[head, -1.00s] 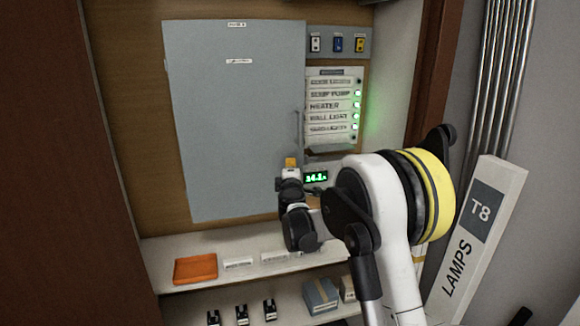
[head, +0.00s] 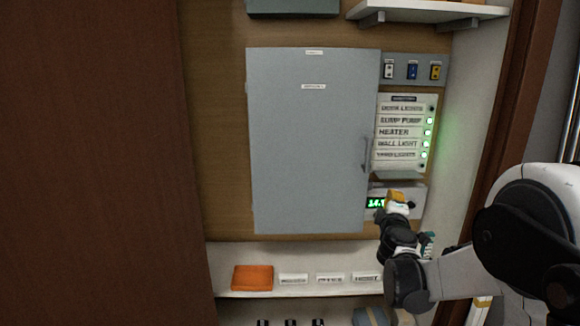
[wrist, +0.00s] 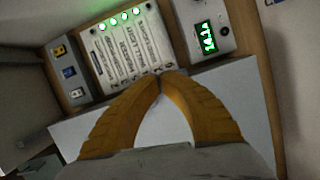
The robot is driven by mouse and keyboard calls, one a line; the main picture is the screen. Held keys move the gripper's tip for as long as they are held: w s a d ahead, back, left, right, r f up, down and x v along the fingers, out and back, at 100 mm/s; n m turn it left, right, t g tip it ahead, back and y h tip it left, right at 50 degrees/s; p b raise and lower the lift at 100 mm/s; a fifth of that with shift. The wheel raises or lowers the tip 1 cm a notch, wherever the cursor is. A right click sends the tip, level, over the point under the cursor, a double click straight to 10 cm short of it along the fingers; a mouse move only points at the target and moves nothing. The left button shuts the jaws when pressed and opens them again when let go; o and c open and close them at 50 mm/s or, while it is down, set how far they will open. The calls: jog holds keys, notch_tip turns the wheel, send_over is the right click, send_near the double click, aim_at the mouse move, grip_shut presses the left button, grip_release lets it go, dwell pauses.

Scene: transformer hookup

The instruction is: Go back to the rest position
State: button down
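My gripper (head: 398,196) is in front of the small box with a green display (head: 376,203), just right of the grey cabinet's lower right corner. In the wrist view my gripper's two orange fingers (wrist: 168,74) meet at the tips with nothing between them. The grey cabinet door (head: 310,150) is closed. The labelled switch panel (head: 403,132) with several green lights is right of the cabinet; it also shows in the wrist view (wrist: 125,50).
A strip with three switches (head: 413,70) is above the panel. Below the cabinet, a shelf (head: 225,284) holds an orange cloth (head: 252,278) and white labels. A brown door panel (head: 100,160) fills the left side. Another shelf (head: 425,12) is at top right.

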jog(key=s+a+r+m+g, duration=0.15)
jog(key=s+m, duration=0.25)
jog(key=s, duration=0.4)
jog(key=s+r+m+g, duration=0.1)
jog(key=s+m+g, duration=0.25)
jog(key=s, duration=0.45)
jog(key=s+a+f+m+g+y, duration=0.1)
jog(key=s+a+f+y, duration=0.1)
jog(key=s, duration=0.6)
jog(key=s+a+f+m+g+y, duration=0.2)
jog(key=s+a+f, duration=0.3)
jog(key=s+a, duration=0.2)
jog(key=s+a+f+m+g+y, duration=0.1)
jog(key=s+a+f+y, duration=0.1)
jog(key=s, duration=0.6)
jog(key=shift+s+a+f+m, duration=0.35)
jog(key=shift+a+f, duration=0.35)
jog(key=shift+a, duration=0.5)
